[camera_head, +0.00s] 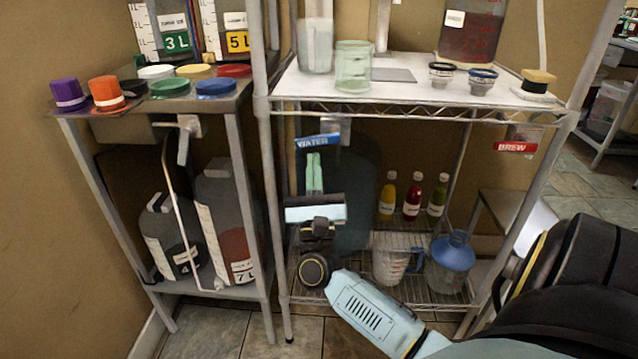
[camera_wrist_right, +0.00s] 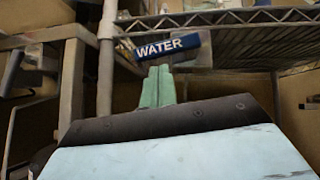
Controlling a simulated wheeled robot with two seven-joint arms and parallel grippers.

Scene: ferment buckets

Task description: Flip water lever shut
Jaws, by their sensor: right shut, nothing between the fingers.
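The water lever shows as a blue bar lettered WATER (camera_head: 318,141) under the front edge of the white shelf top, slightly tilted. It also shows close up in the right wrist view (camera_wrist_right: 172,47). My right gripper (camera_head: 314,160) points up just below the bar, its pale green fingers shut together and empty. In the right wrist view the fingertips (camera_wrist_right: 160,72) lie just below the lettering; I cannot tell if they touch it. The fitting behind the bar is partly hidden. My left gripper is not in view.
A red BREW bar (camera_head: 515,147) hangs at the shelf's right. A glass jar (camera_head: 353,66) stands above on the white top (camera_head: 420,91). Several sauce bottles (camera_head: 412,198), a measuring jug (camera_head: 390,262) and a blue-topped bottle (camera_head: 451,262) stand on the lower rack.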

